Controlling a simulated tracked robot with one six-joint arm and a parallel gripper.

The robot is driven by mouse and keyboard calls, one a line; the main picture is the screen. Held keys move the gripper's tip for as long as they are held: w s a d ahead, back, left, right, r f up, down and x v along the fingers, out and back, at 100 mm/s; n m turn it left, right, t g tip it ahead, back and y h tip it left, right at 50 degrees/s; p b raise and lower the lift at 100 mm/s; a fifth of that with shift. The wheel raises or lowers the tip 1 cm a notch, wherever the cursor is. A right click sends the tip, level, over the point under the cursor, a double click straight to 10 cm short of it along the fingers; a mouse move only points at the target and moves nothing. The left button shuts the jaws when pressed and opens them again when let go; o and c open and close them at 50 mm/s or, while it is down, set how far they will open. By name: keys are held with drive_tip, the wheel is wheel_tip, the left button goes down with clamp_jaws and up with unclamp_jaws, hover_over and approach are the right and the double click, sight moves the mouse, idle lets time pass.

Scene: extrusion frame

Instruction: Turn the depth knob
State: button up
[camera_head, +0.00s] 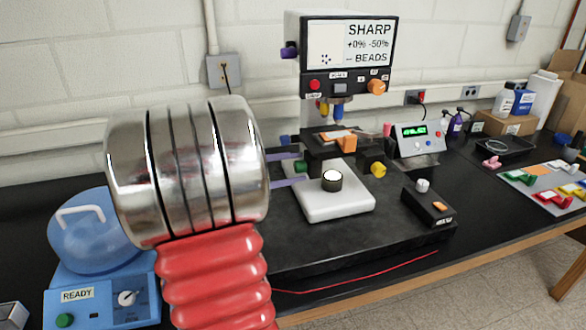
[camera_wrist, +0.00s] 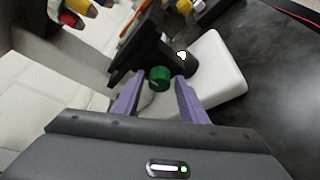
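A dark instrument (camera_head: 340,135) with a white base (camera_head: 335,205) stands on the black bench. It has a green knob (camera_head: 301,167) on its left side, a yellow knob (camera_head: 378,169) on its right, and an orange knob (camera_head: 377,87) on its head. I cannot read which one is marked depth. My gripper (camera_head: 296,168) reaches in from the left, its two purple fingers open. In the wrist view the green knob (camera_wrist: 160,78) lies between the fingertips with space on both sides; contact is not visible. My arm hides the wrist end of the gripper in the head view.
A small black box (camera_head: 430,205) with a white knob and orange switch sits right of the base. A blue centrifuge-like device (camera_head: 90,255) stands at the lower left. A display unit (camera_head: 417,138) and colourful parts stand farther right.

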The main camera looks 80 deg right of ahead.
drive_tip(key=c, duration=0.8)
drive_tip(key=shift+c, duration=0.2)
drive_tip(key=shift+n, duration=0.3)
drive_tip(key=n+y, duration=0.2)
drive_tip(key=n, duration=0.1)
drive_tip(key=shift+d+n+g+y, duration=0.15)
drive_tip(key=shift+n+g+y, duration=0.15)
drive_tip(key=shift+y, duration=0.1)
drive_tip(key=n+y, duration=0.1)
drive_tip(key=n, duration=0.1)
drive_tip(key=n+g+y, duration=0.1)
drive_tip(key=n, duration=0.1)
drive_tip(key=shift+w+d+r+y, duration=0.15)
drive_tip(key=shift+y, duration=0.25)
drive_tip(key=shift+n, duration=0.3)
drive_tip(key=o, duration=1.1)
drive_tip(key=shift+c, duration=0.2)
